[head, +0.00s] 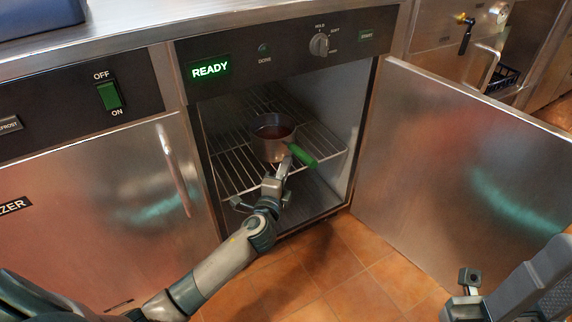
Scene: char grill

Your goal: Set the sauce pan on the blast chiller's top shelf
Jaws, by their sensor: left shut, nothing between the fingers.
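The sauce pan (268,149) is a grey metal pot with reddish-brown contents and a green handle (303,155) pointing to the front right. It stands upright on the wire top shelf (235,170) inside the open blast chiller (262,65). My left gripper (284,172) is shut and empty in front of the pan, close below the handle's left side. Whether it touches the pan is unclear. My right gripper (467,292) is at the lower right, away from the chiller; its jaw opening cannot be made out.
The chiller's steel door (450,150) stands wide open to the right. Its panel has a lit READY sign (210,69) and a knob (319,44). A closed steel cabinet (90,210) is to the left. Tiled floor (345,270) in front is clear.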

